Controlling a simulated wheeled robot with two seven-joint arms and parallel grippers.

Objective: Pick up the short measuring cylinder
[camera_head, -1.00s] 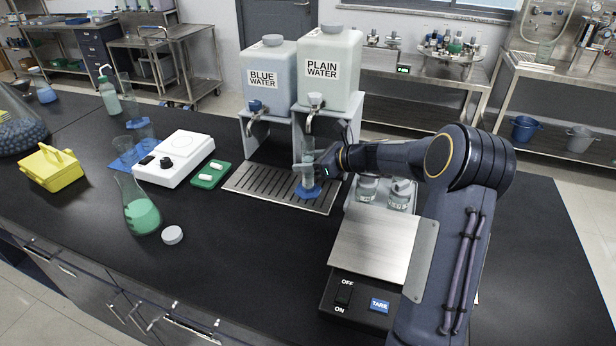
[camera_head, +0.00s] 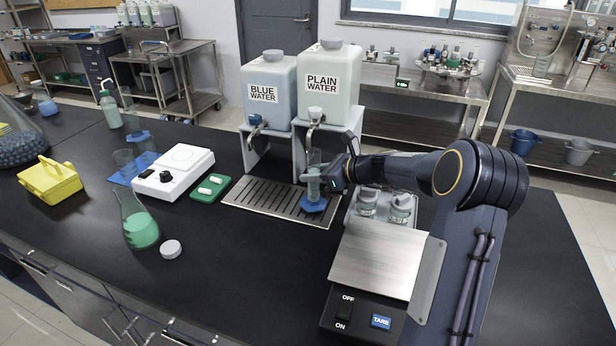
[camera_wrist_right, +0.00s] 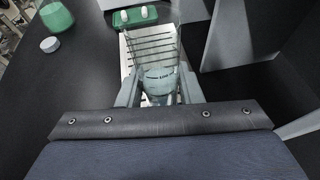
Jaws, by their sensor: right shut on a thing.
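The short measuring cylinder (camera_head: 314,168) is clear, with a blue base (camera_head: 314,205). It stands upright over the right end of the drip tray (camera_head: 270,200), below the plain water tap. My right gripper (camera_head: 327,178) is shut around its body from the right. In the right wrist view the cylinder (camera_wrist_right: 160,80) sits between the two fingers, with its printed marking showing. I cannot tell whether its base touches the tray. My left gripper is not in view.
The plain water tank (camera_head: 330,83) and blue water tank (camera_head: 270,92) stand on holders behind the tray. A balance (camera_head: 375,262) and glass jars (camera_head: 398,208) are at the right. A white stirrer (camera_head: 173,174), green tray (camera_head: 210,189) and flask (camera_head: 138,225) are left.

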